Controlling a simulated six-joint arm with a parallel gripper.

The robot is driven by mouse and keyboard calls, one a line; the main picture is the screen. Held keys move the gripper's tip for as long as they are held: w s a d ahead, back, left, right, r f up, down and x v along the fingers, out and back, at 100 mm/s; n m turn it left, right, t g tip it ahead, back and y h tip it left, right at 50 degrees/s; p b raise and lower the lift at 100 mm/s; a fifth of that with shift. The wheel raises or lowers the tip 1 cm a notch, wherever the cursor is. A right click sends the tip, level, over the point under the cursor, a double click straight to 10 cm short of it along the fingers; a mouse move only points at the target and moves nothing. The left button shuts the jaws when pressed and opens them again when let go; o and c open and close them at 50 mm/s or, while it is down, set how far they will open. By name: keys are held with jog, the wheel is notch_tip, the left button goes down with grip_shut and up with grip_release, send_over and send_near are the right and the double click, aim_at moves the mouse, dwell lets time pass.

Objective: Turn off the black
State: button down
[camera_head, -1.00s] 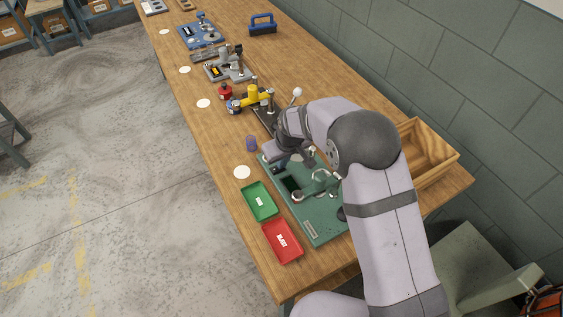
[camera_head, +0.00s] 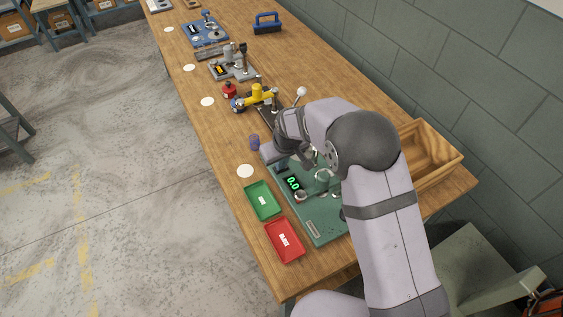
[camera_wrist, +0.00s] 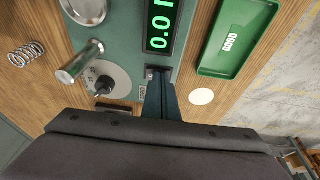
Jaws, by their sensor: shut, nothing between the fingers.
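A green machine plate (camera_head: 320,228) lies on the bench under my arm. Its black display (camera_head: 292,184) is lit and reads 0.0 in green; the wrist view shows the display (camera_wrist: 160,24) close up. A black knob (camera_wrist: 103,86) sits on a grey dial left of my gripper. A small black switch-like part (camera_wrist: 158,72) is at the plate's edge below the display, mostly covered by the fingertips. My gripper (camera_wrist: 158,78) is shut and empty, its tips over or against that part; contact cannot be told. The arm hides part of the plate in the head view.
A green tray marked GOOD (camera_wrist: 232,35) and a red tray (camera_head: 284,241) stand left of the plate in the head view. A loose spring (camera_wrist: 26,53), a metal post (camera_wrist: 78,63) and a white disc (camera_wrist: 202,96) lie near my gripper. A wooden box (camera_head: 428,150) stands at right.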

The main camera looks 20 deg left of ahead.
jog(key=shift+r, duration=0.1)
jog(key=r+p, duration=0.1)
jog(key=r, duration=0.1)
jog(key=r+p, duration=0.2)
jog(key=shift+s+a+r, duration=0.2)
jog(key=shift+r, duration=0.15)
jog(key=shift+s+d+r+b, duration=0.1)
jog(key=shift+r+b, duration=0.05)
jog(key=shift+b, duration=0.45)
jog(key=b+v, duration=0.2)
jog(key=v, duration=0.6)
jog(key=shift+r+b, duration=0.4)
jog(key=shift+d+f, duration=0.1)
jog(key=shift+d, duration=0.05)
jog(key=d+b, duration=0.1)
jog(key=b, duration=0.2)
jog(key=shift+w, duration=0.4)
